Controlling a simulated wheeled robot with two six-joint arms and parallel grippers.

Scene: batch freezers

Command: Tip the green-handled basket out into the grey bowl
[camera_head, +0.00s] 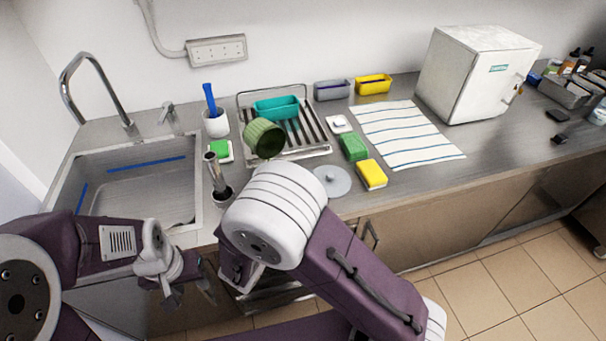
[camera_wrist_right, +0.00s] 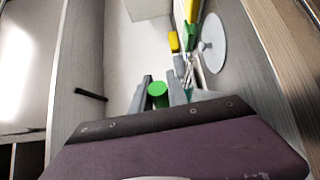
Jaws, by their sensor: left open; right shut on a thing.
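My right gripper (camera_wrist_right: 160,96) is shut on a green cylindrical handle (camera_wrist_right: 158,88), seen nearly end-on in the right wrist view. The basket body cannot be made out clearly. In the head view my right arm hides this gripper and the handle. I cannot pick out a grey bowl for certain; a flat grey disc (camera_head: 331,181) lies on the counter right of my right arm, and it also shows in the right wrist view (camera_wrist_right: 213,42). My left gripper (camera_head: 190,296) is open and empty, in front of the counter below the sink.
An olive ribbed cup (camera_head: 265,138) is tilted by the wire rack (camera_head: 318,148), which holds a teal tray (camera_head: 276,107). Green (camera_head: 354,147) and yellow (camera_head: 371,174) sponges lie near a striped towel (camera_head: 408,136). The sink (camera_head: 130,185) is at left, a white box (camera_head: 465,75) at right.

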